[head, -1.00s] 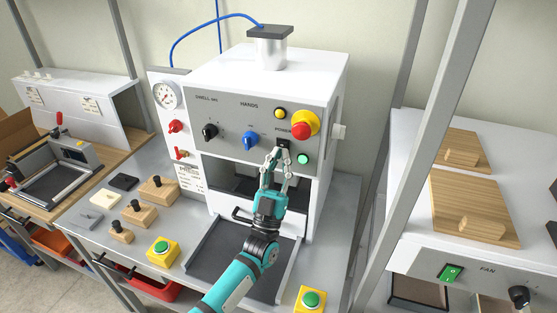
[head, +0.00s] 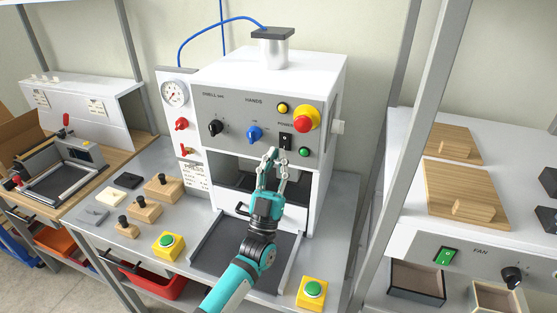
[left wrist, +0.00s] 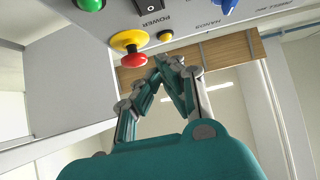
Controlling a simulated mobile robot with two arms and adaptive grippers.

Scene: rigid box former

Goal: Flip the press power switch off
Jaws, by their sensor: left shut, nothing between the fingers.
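The press power switch (head: 285,141) is a black rocker under the POWER label on the grey front panel (head: 230,110) of the white press. It also shows at the top edge of the left wrist view (left wrist: 151,7), partly cut off. I cannot tell which way the rocker is set. My left gripper (head: 272,154) is shut and empty, with its fingertips just below and left of the switch, apart from it. In the left wrist view the closed fingertips (left wrist: 170,66) lie below the panel's controls. My right gripper is not in view.
Close to the switch are a red emergency knob (head: 306,118) on yellow, a yellow button (head: 282,107), a green button (head: 304,152) and a blue knob (head: 254,134). Green palm buttons (head: 168,243) stand at the front. A fan box (head: 480,252) is at right.

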